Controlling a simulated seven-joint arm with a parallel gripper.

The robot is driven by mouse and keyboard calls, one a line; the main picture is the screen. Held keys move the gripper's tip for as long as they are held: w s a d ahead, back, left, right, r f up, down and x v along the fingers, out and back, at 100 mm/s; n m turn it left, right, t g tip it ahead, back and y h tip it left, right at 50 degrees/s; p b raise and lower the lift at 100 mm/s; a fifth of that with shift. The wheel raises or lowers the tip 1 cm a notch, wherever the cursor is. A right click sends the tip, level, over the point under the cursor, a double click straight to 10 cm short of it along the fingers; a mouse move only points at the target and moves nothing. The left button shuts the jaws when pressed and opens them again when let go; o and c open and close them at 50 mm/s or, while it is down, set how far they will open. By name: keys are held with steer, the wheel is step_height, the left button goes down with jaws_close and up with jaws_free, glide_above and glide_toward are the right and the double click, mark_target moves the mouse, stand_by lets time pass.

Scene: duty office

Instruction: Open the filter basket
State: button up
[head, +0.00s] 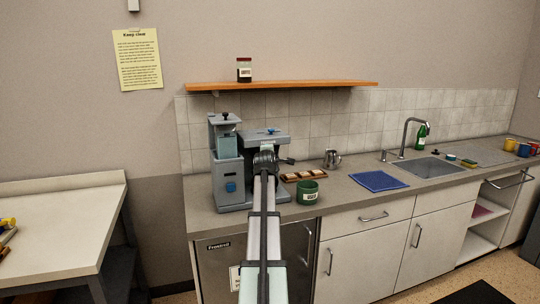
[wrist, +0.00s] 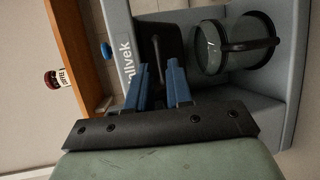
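The grey coffee machine (head: 228,172) stands on the counter, partly hidden behind my arm. In the wrist view its front (wrist: 125,18) appears turned sideways, with part of a brand name on it. A dark part, which looks like the filter basket (wrist: 160,38), sits between that front panel and the glass carafe (wrist: 235,46). My gripper (wrist: 158,68) has two blue fingers with a gap between them, in front of the dark part's near end. I see nothing held and cannot tell whether they touch it.
A green mug (head: 307,192) and a wooden tray (head: 303,175) stand close to the right of the machine, with a metal pitcher (head: 332,159) behind. A wooden shelf (head: 300,84) with a jar (head: 244,69) is above. A blue mat (head: 378,181) lies further right.

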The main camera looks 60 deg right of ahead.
steer(key=shift+x, duration=1.75)
steer(key=shift+c, duration=0.2)
jaws_close()
